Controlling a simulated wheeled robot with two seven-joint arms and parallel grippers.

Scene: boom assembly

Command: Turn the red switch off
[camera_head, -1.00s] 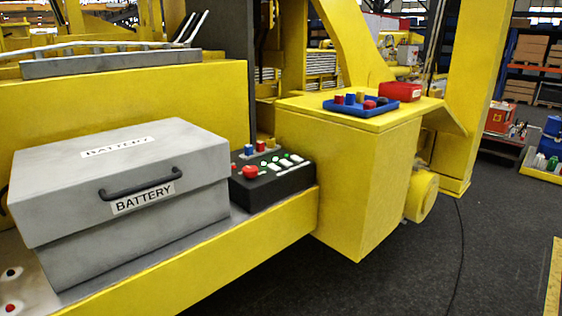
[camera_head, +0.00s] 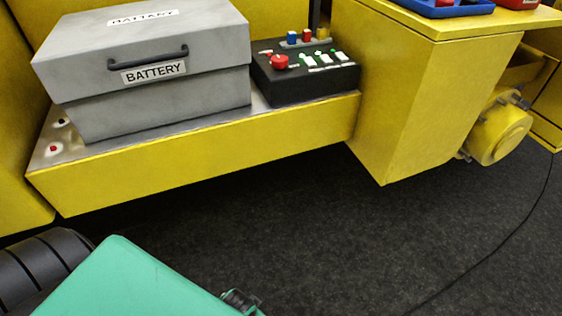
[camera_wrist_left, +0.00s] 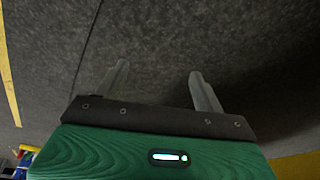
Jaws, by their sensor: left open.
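A red knob (camera_head: 279,62) sits on the left part of the black control box (camera_head: 310,83), which stands on the yellow ledge to the right of the grey battery box. It looks like the red switch; its on or off setting cannot be told. Green-and-white switches (camera_head: 322,59) are in a row to its right. My left gripper (camera_wrist_left: 158,79) shows in the left wrist view with its two fingers apart and nothing between them, over the dark floor. It is away from the control box. My right gripper is not in view.
The grey battery box (camera_head: 160,103) stands left of the control box. A small red button (camera_head: 53,149) is at the ledge's left end. A yellow cabinet (camera_head: 425,90) with a blue tray (camera_head: 440,8) rises at right. Dark floor (camera_head: 300,225) lies free in front.

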